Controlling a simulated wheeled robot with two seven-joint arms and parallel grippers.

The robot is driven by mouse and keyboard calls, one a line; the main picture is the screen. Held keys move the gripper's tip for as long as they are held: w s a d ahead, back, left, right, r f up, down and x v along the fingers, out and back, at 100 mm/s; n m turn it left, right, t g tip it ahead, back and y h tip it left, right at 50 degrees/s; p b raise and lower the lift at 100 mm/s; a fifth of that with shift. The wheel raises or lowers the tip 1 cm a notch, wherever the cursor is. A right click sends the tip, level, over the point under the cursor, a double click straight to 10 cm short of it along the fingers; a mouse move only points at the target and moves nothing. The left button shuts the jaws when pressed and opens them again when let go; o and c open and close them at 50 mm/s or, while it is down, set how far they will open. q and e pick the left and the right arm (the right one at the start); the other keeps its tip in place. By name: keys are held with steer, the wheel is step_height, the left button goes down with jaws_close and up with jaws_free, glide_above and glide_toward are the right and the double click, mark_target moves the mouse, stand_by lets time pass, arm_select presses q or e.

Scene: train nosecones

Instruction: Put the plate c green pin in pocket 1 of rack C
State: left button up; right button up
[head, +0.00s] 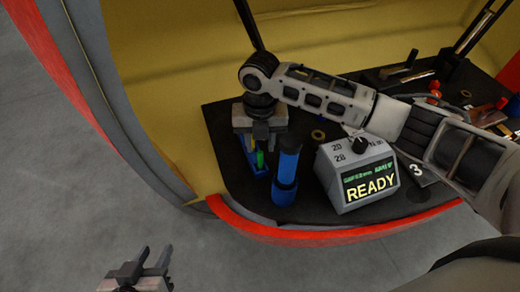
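My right gripper (260,138) points down over the left part of the dark worktop. A green pin (259,160) shows upright just below its fingers. The fingers hide the pin's upper part, and I cannot tell whether they close on it. A blue holder (248,152) stands directly under the gripper, partly hidden by it. I cannot tell whether it is rack C, nor whether the pin sits in a pocket. My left gripper (145,262) is open and empty, low at the left, over the grey floor and away from the worktop.
A blue cylinder (286,178) stands upright just right of the pin. A grey box with a READY display (370,188) is further right. A brass ring (318,134) lies behind. Several small parts and tools crowd the right back. A red edge (300,237) borders the worktop's front.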

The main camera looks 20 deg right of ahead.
step_height(320, 180, up, 8)
steer(key=shift+p, duration=0.3)
stand_by(0.3)
